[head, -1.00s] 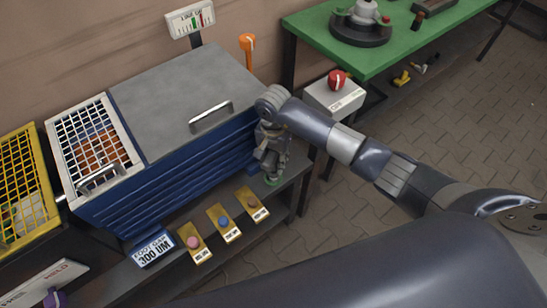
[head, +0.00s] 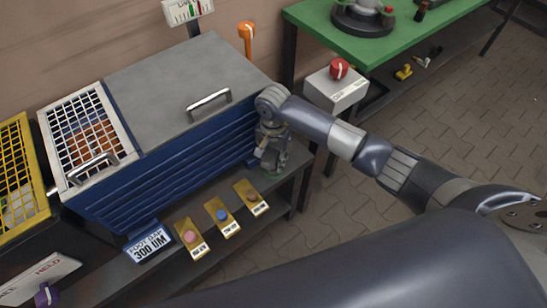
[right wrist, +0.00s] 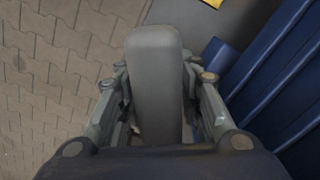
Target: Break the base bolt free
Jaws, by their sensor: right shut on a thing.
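My right gripper (head: 273,160) points down beside the right end of the blue ribbed housing (head: 170,165), above the dark bench. In the right wrist view, its fingers (right wrist: 160,105) close on both sides of a grey round-ended bar (right wrist: 155,70). The far end of the bar is not clear in the head view. A small dark blue block (right wrist: 218,55) sits between the bar and the housing in the right wrist view. I cannot make out the base bolt; the gripper may hide it. My left gripper is out of view.
Brass plates with pink (head: 190,237), blue (head: 222,215) and brown (head: 251,196) buttons line the bench front. A box with a red knob (head: 339,69) stands right of the gripper, by a green table (head: 405,35). White (head: 88,135) and yellow (head: 15,180) mesh guards are left.

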